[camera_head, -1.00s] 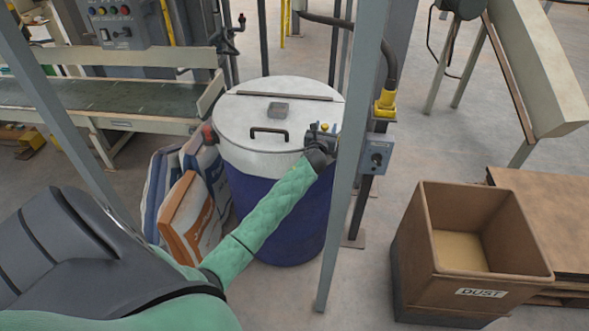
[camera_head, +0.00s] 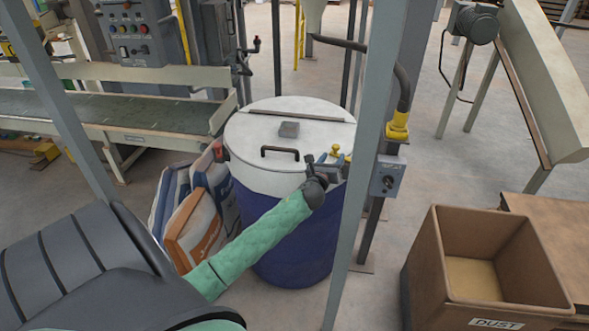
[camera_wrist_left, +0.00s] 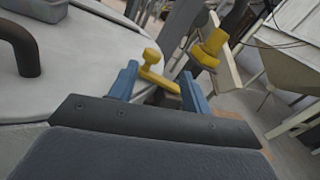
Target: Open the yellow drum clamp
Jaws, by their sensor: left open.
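The yellow drum clamp (camera_head: 336,151) sits at the right rim of the white-lidded blue drum (camera_head: 262,130). In the left wrist view the clamp (camera_wrist_left: 151,58) shows a round knob and a short yellow arm, lying between my two blue fingers. My left gripper (camera_head: 326,168) is at the near right edge of the lid, just short of the clamp. In the left wrist view my left gripper (camera_wrist_left: 159,69) is open, with its fingers apart on either side of the clamp. I cannot tell whether they touch it. My right gripper is not in view.
A grey upright post (camera_head: 366,160) stands close to the right of the clamp. A control box (camera_head: 389,176) and yellow fitting (camera_head: 398,126) are behind it. A dark handle (camera_head: 280,152) rises from the lid. Sacks (camera_head: 195,220) lean left of the drum; a dust bin (camera_head: 430,250) stands right.

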